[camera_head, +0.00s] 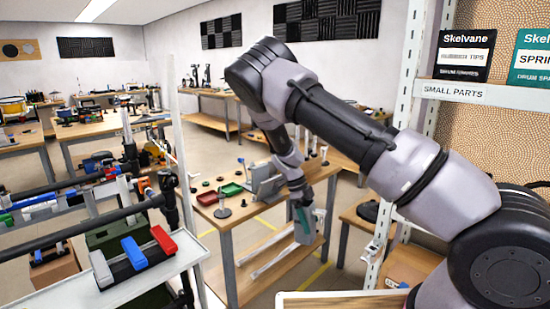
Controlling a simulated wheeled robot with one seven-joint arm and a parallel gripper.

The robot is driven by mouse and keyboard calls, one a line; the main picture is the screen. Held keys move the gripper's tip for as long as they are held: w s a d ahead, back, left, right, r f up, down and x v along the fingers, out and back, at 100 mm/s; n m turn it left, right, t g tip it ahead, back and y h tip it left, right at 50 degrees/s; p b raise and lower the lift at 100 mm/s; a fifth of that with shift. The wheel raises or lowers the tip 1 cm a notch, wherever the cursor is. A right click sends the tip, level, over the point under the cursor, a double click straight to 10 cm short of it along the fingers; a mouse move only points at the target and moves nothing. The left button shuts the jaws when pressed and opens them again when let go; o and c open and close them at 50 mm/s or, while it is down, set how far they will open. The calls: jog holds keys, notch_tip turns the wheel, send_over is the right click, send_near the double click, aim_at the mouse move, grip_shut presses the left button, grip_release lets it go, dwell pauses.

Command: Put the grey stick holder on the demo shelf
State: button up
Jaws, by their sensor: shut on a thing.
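My arm reaches from the lower right across the picture, and my gripper (302,203) points down at the right end of a wooden workbench. My gripper is shut on a small grey holder (308,230) with a teal-green part, which I take for the grey stick holder. It hangs tilted below the fingers, in front of the bench's right side, and seems to be in the air. The fingertips are small and partly hidden. I cannot tell for sure which surface is the demo shelf; a white-framed shelf marked "SMALL PARTS" (453,92) stands at the right.
The wooden workbench (235,218) carries a grey angled stand (265,186), a red tray (231,189) and small dark parts. A white-edged rack (130,283) with red, blue and grey pieces is at the left. Boxes stand on the right shelf. Some floor shows between the benches.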

jog(key=d+r+n+t+y, duration=0.2)
jog(key=d+r+n+t, duration=0.1)
jog(key=d+n, duration=0.5)
jog(key=d+r+n+t+y, duration=0.2)
jog(key=d+n, duration=0.7)
jog(key=n, duration=0.6)
notch_tip(320, 180, up, 2)
jog(key=shift+r+n+t, duration=0.25)
jog(key=shift+n+t, duration=0.05)
jog(key=shift+t, duration=0.6)
